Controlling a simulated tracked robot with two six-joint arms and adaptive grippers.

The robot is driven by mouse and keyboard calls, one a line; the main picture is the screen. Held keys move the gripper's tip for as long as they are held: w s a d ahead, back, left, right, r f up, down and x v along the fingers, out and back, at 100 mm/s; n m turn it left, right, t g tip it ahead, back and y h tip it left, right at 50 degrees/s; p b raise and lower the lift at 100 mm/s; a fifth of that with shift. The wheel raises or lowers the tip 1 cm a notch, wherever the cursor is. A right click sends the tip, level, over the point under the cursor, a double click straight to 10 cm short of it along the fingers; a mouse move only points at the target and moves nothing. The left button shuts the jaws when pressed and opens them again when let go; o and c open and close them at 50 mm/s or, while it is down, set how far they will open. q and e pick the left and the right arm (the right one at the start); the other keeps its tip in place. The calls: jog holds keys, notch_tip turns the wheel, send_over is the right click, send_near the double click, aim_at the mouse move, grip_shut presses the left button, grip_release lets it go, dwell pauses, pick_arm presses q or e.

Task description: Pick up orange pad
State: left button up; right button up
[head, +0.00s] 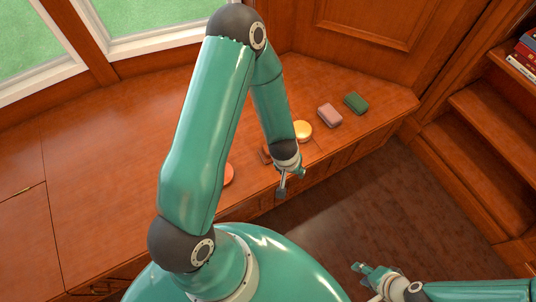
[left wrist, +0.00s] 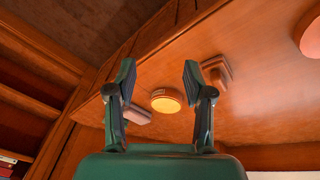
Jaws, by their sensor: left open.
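The orange pad (head: 229,174) is a round disc on the wooden counter, partly hidden behind my left arm in the head view. In the left wrist view the pad (left wrist: 311,36) is cut off by the right edge. My left gripper (head: 287,188) is open and empty at the counter's front edge, to the right of the pad and apart from it. The open fingers of this gripper (left wrist: 158,70) also show in the left wrist view, well to the left of the pad. My right gripper (head: 361,274) is low over the floor, open and empty.
On the counter (head: 110,150) are a brown block (head: 264,154) partly behind my left arm, a yellow disc (head: 302,130), a pink block (head: 330,115) and a green block (head: 356,102). Shelves with books (head: 524,55) stand at the right. The counter's left part is clear.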

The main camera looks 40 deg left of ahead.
pick_arm(q)
jog(key=w+a+r+n+y, duration=0.2)
jog(key=w+a+n, duration=0.1)
jog(key=a, duration=0.4)
notch_tip(320, 180, up, 4)
jog(key=r+n+g+b, duration=0.1)
jog(key=n+g+b, duration=0.1)
jog(key=n, duration=0.3)
send_over(267, 152)
jog(key=w+d, duration=0.1)
jog(key=f+b, duration=0.1)
jog(key=f, duration=0.3)
jog(key=a+f+b, duration=0.1)
jog(key=f+b, duration=0.1)
jog(key=f, duration=0.2)
jog(key=f+b, duration=0.1)
jog(key=f, duration=0.2)
jog(key=shift+w+a+f, duration=0.15)
jog(key=shift+w+f, duration=0.1)
jog(key=shift+f, duration=0.15)
jog(key=f+b, duration=0.2)
jog(key=f, duration=0.1)
jog(key=f+b, duration=0.1)
jog(key=shift+s+a+f, duration=0.25)
jog(key=shift+s+f, duration=0.05)
jog(key=shift+s, duration=0.05)
jog(key=shift+a+f, duration=0.1)
jog(key=shift+f, duration=0.25)
jog(key=shift+r, duration=0.1)
grip_shut()
